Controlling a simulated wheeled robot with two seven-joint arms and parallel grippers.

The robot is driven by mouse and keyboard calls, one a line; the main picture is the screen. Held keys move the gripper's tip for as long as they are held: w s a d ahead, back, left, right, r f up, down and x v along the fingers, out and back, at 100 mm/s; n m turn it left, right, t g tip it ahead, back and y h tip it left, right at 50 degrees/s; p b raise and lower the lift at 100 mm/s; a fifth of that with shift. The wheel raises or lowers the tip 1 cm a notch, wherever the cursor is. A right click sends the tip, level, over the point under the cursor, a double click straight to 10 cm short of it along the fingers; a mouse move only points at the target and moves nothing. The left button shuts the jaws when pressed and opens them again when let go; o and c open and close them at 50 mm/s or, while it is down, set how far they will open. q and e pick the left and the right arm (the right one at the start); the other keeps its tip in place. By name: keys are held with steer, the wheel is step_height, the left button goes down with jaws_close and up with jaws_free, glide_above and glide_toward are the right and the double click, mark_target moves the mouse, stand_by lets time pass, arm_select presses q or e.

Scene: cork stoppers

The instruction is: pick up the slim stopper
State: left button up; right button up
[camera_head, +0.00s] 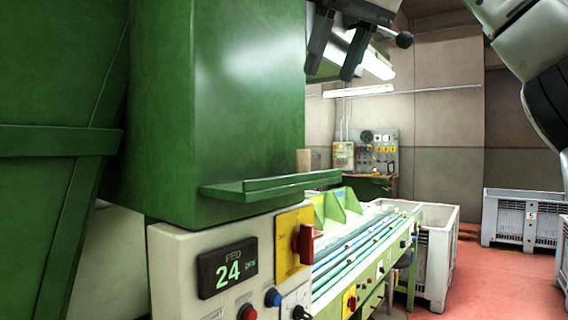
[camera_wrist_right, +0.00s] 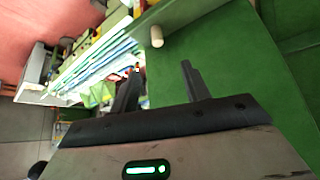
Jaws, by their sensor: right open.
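The slim stopper (camera_head: 303,161) is a small tan cork standing upright at the green ledge (camera_head: 270,185), beside the right edge of the green machine. In the right wrist view the stopper (camera_wrist_right: 157,37) shows as a pale cylinder against the green surface, beyond the fingertips. My right gripper (camera_head: 330,73) is open and empty, above the stopper in the head view and apart from it. In the right wrist view the gripper (camera_wrist_right: 160,69) has its two dark fingers spread, with a clear gap between them. My left gripper is in neither view.
The tall green machine housing (camera_head: 215,90) fills the left. Below the ledge is a control panel with a display reading 24 (camera_head: 228,271) and a red switch (camera_head: 303,245). A conveyor bench (camera_head: 350,260) runs behind; grey crates (camera_head: 437,255) stand at the right on red floor.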

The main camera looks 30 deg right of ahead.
glide_toward(303, 152)
steer(key=x, duration=0.5)
steer(key=shift+w+d, duration=0.15)
steer(key=shift+w, duration=0.15)
steer(key=shift+d+x, duration=0.2)
steer(key=shift+x, duration=2.45)
steer(key=shift+w+r, duration=0.1)
steer(key=shift+r, duration=0.05)
jaws_close()
